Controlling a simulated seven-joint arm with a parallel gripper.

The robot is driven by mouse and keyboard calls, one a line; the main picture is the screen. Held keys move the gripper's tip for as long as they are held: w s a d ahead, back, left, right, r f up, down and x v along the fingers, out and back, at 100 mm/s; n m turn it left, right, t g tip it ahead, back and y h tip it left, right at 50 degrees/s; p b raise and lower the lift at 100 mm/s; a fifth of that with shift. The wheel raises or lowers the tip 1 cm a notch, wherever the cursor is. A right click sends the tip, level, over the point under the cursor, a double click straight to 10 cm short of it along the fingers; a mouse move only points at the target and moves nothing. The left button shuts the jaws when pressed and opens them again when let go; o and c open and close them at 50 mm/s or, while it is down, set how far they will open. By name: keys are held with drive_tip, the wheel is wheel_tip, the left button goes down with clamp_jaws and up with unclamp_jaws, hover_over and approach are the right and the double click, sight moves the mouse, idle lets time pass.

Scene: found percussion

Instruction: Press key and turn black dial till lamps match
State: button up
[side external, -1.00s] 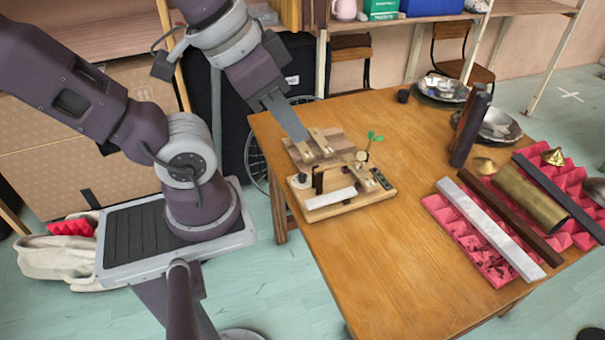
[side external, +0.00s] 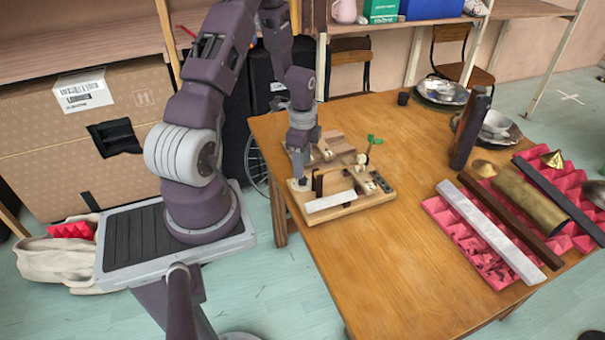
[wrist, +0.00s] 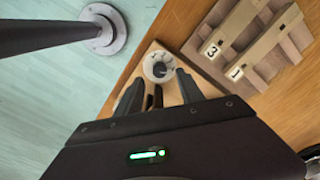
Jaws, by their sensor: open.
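A light wooden base (side external: 365,199) at the table's left end carries a white bar (side external: 331,200), a dark upright piece and a small dark panel (side external: 380,182). I cannot tell whether any lamp is lit. The black dial (wrist: 159,69) sits on a pale round plate. My gripper (wrist: 157,84) is open, its fingers apart with the dial close to their tips, between them. In the side view, my gripper (side external: 302,183) covers the dial.
Pink foam (side external: 480,250) with bars and a brass tube lies to the right. A dark upright block (side external: 468,130) and metal bowls stand farther back. The table's front middle is clear.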

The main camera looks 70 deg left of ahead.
sight(302, 181)
wheel_tip(302, 181, down, 4)
drive_tip(key=shift+f, duration=0.1)
clamp_jaws()
